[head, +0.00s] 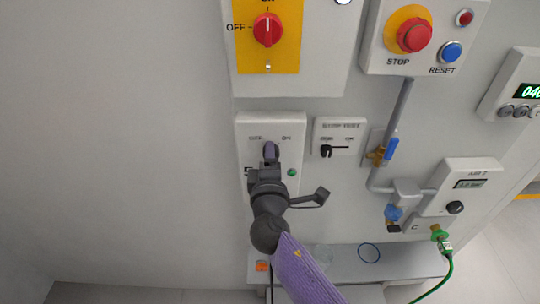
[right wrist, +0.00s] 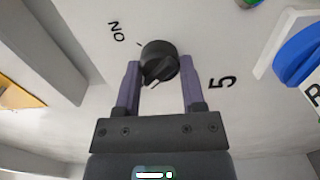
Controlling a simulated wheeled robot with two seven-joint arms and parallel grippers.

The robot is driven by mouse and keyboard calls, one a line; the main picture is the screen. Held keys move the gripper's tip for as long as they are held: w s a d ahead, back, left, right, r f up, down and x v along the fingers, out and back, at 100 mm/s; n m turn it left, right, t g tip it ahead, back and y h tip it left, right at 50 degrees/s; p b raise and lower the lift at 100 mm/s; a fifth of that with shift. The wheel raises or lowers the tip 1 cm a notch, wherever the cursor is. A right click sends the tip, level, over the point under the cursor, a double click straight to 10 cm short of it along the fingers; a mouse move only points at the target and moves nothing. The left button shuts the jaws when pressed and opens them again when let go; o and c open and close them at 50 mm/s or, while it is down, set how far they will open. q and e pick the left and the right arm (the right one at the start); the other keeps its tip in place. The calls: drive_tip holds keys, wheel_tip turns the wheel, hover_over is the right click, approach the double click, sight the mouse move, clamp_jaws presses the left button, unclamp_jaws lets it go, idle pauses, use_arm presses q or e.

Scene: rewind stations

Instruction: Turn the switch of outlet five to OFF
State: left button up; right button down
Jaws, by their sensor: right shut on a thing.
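My right gripper (head: 270,152) reaches up to the upper part of a white switch box (head: 243,128) with small labels, one of which reads ON. In the right wrist view, the two purple fingers (right wrist: 160,80) stand on either side of a round black knob (right wrist: 160,58) and are shut on it. A pale pointer mark shows on the knob's lower side in that view. The ON label (right wrist: 117,31) and a short tick lie up and left of it, and the digit 5 (right wrist: 221,83) lies to its right. In the head view, the gripper hides the knob. My left gripper is not in view.
Above is a yellow plate with a red rotary switch (head: 267,30). Right are a STOP-TEST box (head: 340,128), a red stop button (head: 413,35), a blue-handled valve (head: 391,148) and piping. A shelf (head: 340,262) runs below. The wall on the left is bare.

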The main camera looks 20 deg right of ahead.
idle(0.3)
drive_tip(key=shift+c, duration=0.9)
unclamp_jaws()
drive_tip(key=v, duration=1)
drive_tip(key=shift+b, duration=0.3)
